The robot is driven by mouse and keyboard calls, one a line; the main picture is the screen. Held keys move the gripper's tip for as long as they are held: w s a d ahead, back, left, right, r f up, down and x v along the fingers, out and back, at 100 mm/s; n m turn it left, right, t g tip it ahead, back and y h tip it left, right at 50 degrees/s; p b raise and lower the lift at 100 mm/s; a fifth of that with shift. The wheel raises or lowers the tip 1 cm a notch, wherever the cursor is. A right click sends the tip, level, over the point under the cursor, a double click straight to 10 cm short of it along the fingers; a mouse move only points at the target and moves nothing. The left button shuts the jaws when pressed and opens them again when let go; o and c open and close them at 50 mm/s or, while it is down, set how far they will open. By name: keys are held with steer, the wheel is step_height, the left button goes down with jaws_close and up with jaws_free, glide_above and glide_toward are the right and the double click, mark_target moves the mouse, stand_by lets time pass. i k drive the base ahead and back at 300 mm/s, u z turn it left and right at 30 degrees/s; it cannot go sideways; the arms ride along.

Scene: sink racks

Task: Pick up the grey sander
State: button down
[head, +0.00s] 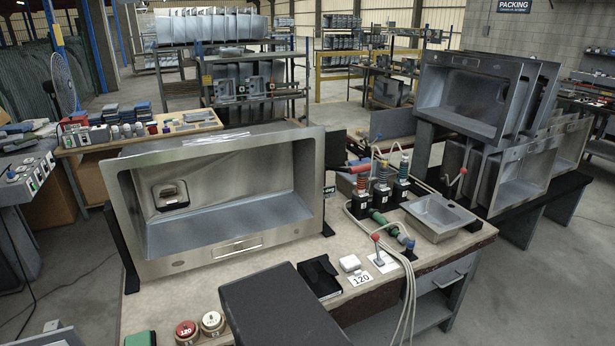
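No object in the head view can be named the grey sander with certainty. A squarish grey and black piece (170,195) shows against the back wall inside the large steel sink (222,249) on the bench; I cannot tell if it is a tool or a fitting. My gripper is not in view.
A dark block fills the front centre. Pale hoses hang over the front edge.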

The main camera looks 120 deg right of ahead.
mark_target(382, 187)
steer(key=u, duration=0.25)
steer(key=k, duration=0.25)
steer(key=z, duration=3.55)
steer(key=k, duration=0.1)
steer(key=z, duration=1.95)
steer(key=k, duration=1.5)
steer(key=u, duration=0.55)
steer(key=i, duration=1)
steer(key=z, duration=0.1)
